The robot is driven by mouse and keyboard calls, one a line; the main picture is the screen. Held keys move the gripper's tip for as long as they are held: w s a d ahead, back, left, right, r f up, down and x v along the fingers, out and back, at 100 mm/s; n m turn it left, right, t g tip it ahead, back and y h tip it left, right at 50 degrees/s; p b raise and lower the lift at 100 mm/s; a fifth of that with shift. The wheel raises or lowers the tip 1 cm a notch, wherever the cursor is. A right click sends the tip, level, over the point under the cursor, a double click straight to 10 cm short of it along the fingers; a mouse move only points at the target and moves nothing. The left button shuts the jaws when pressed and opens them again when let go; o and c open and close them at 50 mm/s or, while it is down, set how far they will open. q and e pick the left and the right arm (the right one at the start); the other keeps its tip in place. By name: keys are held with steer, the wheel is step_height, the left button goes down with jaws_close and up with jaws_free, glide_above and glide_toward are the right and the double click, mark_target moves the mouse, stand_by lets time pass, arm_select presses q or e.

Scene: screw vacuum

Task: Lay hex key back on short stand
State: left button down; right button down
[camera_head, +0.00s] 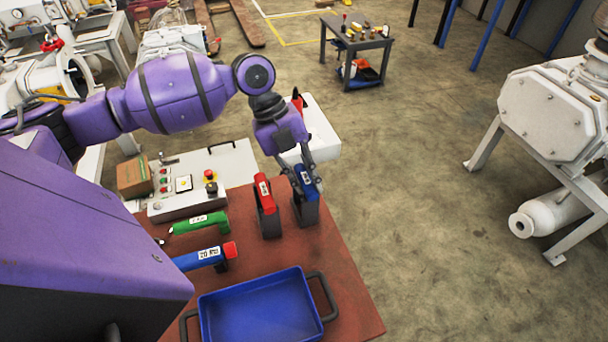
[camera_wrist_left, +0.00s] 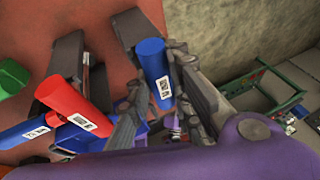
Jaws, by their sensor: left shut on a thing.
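My left gripper (camera_head: 304,172) is shut on a blue-handled tool (camera_head: 308,186), which looks like the hex key, with a white label. It also shows between the fingers in the left wrist view (camera_wrist_left: 152,64). The handle is at the top of a short dark stand (camera_head: 306,212) on the red-brown table; I cannot tell whether it rests on it. A similar stand (camera_head: 269,222) just left carries a red-handled tool (camera_head: 265,194), also seen in the left wrist view (camera_wrist_left: 74,103). The fingers partly hide the held handle. My right gripper is not in view.
A green handle (camera_head: 200,222) and a blue handle with a red end (camera_head: 200,258) lie further left on the table (camera_head: 345,295). A blue tray (camera_head: 262,310) stands at the front. A control box (camera_head: 205,180) stands behind. The table's right edge is close.

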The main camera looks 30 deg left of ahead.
arm_select(q)
steer(key=shift+f, duration=0.3)
stand_by(0.5)
steer(key=c, duration=1.5)
jaws_free()
steer(key=shift+a, duration=0.1)
steer(key=shift+w, duration=0.1)
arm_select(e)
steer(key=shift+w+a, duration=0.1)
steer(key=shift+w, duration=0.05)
arm_select(q)
steer(key=o, duration=0.8)
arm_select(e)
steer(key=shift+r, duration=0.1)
arm_select(q)
steer(key=shift+r, duration=0.2)
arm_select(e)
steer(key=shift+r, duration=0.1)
arm_select(q)
steer(key=shift+r+p, duration=0.6)
steer(key=shift+r, duration=0.25)
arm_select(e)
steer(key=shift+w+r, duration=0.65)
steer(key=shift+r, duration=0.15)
arm_select(q)
steer(key=shift+r, duration=0.1)
